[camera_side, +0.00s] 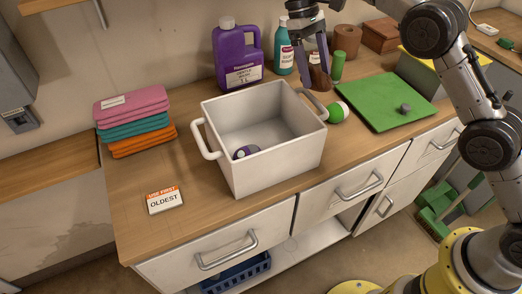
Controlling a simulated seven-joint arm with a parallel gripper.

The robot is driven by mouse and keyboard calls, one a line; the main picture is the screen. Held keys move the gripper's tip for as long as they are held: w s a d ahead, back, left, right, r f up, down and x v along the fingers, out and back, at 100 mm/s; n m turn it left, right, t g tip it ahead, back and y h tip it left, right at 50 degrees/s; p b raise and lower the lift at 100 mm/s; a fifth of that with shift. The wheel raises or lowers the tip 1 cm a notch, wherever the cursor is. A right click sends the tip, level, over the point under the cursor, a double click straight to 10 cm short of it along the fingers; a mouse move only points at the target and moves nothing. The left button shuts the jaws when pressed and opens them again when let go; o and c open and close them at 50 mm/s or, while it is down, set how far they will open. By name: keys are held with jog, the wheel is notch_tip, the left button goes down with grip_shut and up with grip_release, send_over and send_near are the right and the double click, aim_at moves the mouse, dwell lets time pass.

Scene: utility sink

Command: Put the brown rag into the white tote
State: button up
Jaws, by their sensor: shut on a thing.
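The white tote (276,166) stands open on the wooden counter, with a purple and white object (245,152) inside on its floor. My gripper (314,80) is behind the tote's back right corner, pointing down, outside the tote. Its fingers are closed around a small brown thing (317,76) with a pale patch near its top. The fingers hide part of it, and I cannot tell for sure that it is the brown rag. No other thing in view is clearly a loose brown rag.
A purple jug (238,58) and a teal bottle (284,58) stand behind the tote. A green cylinder (338,66), a green and white ball (338,111) and a green board (388,108) are to the right. Folded cloths (134,130) and a label card (164,200) lie left.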

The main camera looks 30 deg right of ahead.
jog(key=shift+a+n+h, duration=0.5)
jog(key=shift+a+n, duration=0.1)
jog(key=shift+n, duration=0.6)
jog(key=a+n+t+h, duration=0.2)
jog(key=a+n+t, duration=0.15)
jog(key=n, duration=0.55)
jog(key=r+n+t, duration=0.2)
jog(key=n+t, duration=0.2)
jog(key=n, duration=0.7)
send_over(274, 139)
jog(key=shift+y, duration=0.5)
jog(key=f, duration=1.1)
jog(key=s+a+f, duration=0.1)
jog(key=f, duration=0.5)
jog(key=shift+f, duration=0.3)
jog(key=shift+f, duration=0.15)
jog(key=o, duration=1.2)
jog(key=shift+o, duration=0.2)
